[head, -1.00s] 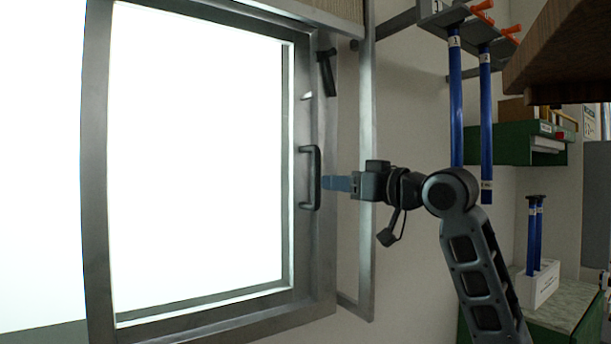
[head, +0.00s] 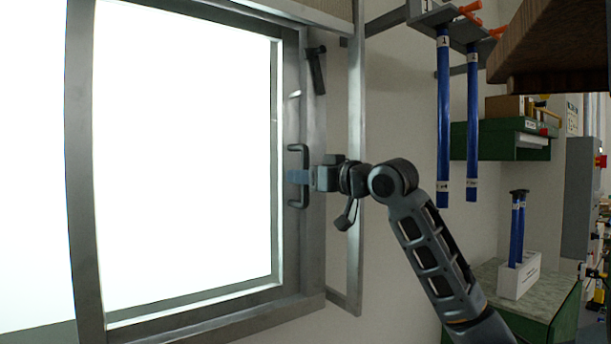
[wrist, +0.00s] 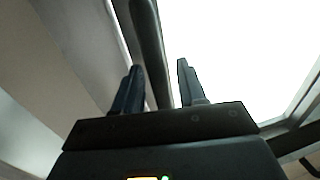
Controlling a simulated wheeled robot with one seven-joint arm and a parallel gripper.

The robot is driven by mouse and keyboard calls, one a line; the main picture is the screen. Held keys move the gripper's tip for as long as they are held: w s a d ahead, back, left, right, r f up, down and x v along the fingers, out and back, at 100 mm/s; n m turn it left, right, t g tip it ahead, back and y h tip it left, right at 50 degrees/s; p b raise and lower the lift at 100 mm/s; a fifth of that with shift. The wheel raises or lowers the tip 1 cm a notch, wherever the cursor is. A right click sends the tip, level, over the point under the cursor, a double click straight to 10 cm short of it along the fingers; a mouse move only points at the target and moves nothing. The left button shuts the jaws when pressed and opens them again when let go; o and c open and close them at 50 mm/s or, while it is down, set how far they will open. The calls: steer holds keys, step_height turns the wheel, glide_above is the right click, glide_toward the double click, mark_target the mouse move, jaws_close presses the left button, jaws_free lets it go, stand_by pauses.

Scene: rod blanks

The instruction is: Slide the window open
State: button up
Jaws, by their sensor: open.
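The window (head: 84,200) has a grey metal frame around a bright white pane. A dark D-shaped handle (head: 304,150) stands upright on its right side rail. My gripper (head: 297,177) is at the lower half of the handle, with its blue fingers level with the bar. In the wrist view, the handle bar (wrist: 149,45) runs between the two open fingers of my gripper (wrist: 158,85). The fingers are apart, and I cannot tell whether either one touches the bar. A dark latch lever (head: 316,70) sits above the handle on the frame.
Blue rods (head: 443,120) hang from a wall rack (head: 440,14) to the right of the window. A green shelf (head: 530,140), a brown wooden board (head: 550,50) and a white holder with rods (head: 519,275) are further right. The wall below the hanging rods is clear.

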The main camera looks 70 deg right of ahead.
steer(key=shift+c, duration=0.4)
jaws_close()
